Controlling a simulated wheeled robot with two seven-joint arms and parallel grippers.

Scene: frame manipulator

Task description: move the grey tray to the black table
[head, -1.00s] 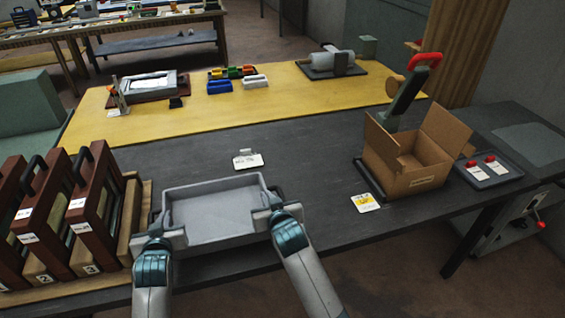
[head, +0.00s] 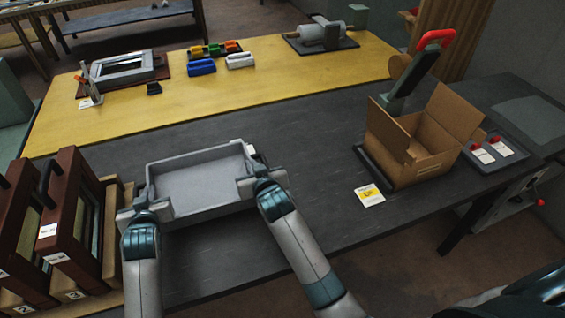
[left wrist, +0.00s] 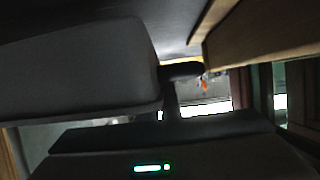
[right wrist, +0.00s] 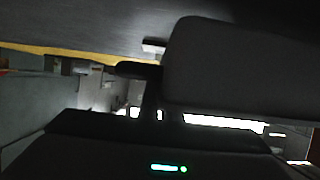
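The grey tray (head: 203,186) is shallow, rectangular and empty. It is over the left part of the black table (head: 310,165) in the head view, roughly level. My left gripper (head: 144,212) is shut on its left end and my right gripper (head: 258,182) on its right end. The tray's grey side fills much of the left wrist view (left wrist: 80,65) and the right wrist view (right wrist: 240,70). The fingertips are mostly hidden by the tray. I cannot tell whether its underside touches the table.
Framed panels (head: 75,215) with handles stand close to the tray's left. An open cardboard box (head: 415,145) and a yellow-marked card (head: 368,194) are at the right. A yellow surface (head: 200,100) behind holds several small items. The black table's middle is clear.

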